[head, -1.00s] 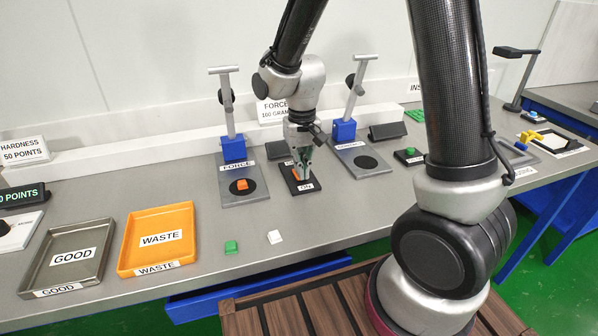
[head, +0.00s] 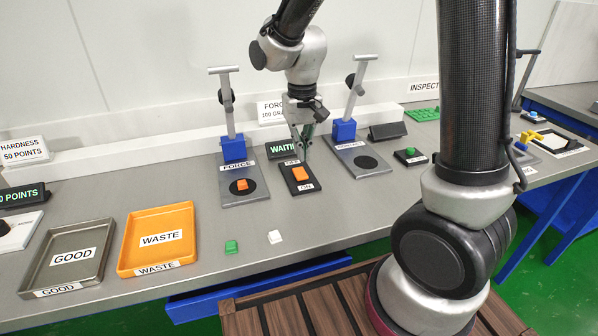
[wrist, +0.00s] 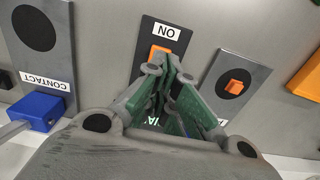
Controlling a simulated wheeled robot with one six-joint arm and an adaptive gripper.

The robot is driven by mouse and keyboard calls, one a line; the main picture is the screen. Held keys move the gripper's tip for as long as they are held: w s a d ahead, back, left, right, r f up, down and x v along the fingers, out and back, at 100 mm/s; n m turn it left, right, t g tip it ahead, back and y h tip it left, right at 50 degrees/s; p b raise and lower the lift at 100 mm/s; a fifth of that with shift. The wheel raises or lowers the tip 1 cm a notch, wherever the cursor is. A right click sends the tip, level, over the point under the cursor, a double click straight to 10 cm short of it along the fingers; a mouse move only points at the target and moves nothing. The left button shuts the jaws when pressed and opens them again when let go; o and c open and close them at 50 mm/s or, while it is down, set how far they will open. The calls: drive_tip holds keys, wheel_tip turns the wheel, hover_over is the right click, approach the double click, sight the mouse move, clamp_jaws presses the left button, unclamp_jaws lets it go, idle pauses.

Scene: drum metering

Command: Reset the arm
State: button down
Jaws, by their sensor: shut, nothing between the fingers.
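My gripper (head: 303,143) is shut and empty, pointing down above the back of a black switch plate (head: 290,186) marked ON. An orange rocker (head: 300,174) sits on that plate, clear of the fingers in the head view. In the wrist view my green-sided fingers (wrist: 168,65) are together and partly cover the orange rocker (wrist: 160,53). My arm rises from the gripper up past the top of the head view.
Press stands marked FORCE (head: 246,183) and CONTACT (head: 361,161) flank the switch. An orange WASTE tray (head: 126,262) and a grey GOOD tray (head: 103,241) stand left. Green (head: 231,247) and white (head: 275,237) pieces lie near the front edge.

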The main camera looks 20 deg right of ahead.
drive_tip(key=shift+r, duration=0.5)
drive_tip(key=s+d+r+t, duration=0.2)
drive_tip(key=s+d+r, duration=0.5)
drive_tip(key=s, duration=0.2)
drive_tip(key=s+d+r+t, duration=0.2)
drive_tip(key=s+d+r, duration=0.5)
drive_tip(key=s, duration=0.3)
drive_tip(key=shift+d, duration=0.45)
drive_tip(key=shift+a, duration=0.1)
